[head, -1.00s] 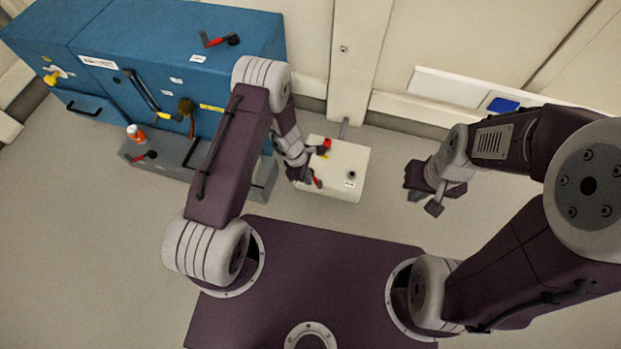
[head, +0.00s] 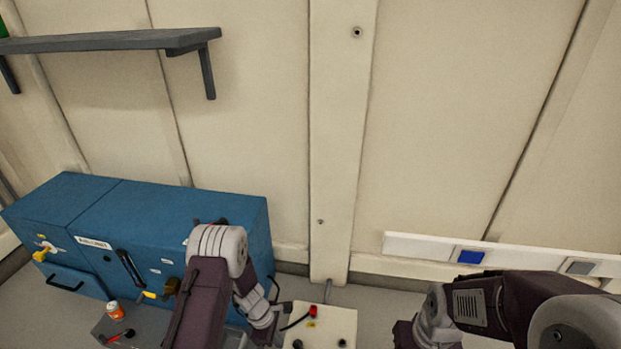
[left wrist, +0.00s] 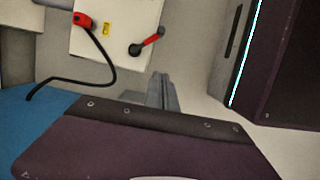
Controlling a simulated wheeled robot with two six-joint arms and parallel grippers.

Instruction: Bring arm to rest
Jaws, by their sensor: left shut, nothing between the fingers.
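My left arm reaches in from the lower left in the head view, and its wrist hangs beside the white box (head: 337,326). In the left wrist view, my left gripper (left wrist: 163,92) has its grey fingers together with nothing between them. It is near the white box (left wrist: 90,42), which carries a red plug (left wrist: 83,20) with a black cable and a red-handled lever (left wrist: 148,43). My right arm is at the lower right of the head view; the dark part of its gripper is cut by the bottom edge and its fingertips are hidden.
A blue cabinet (head: 120,225) stands at the left against the wall, with an orange-and-white bottle (head: 115,310) in front. A grey shelf (head: 100,42) hangs above. A white wall rail (head: 415,246) with a blue panel (head: 470,257) runs behind my right arm.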

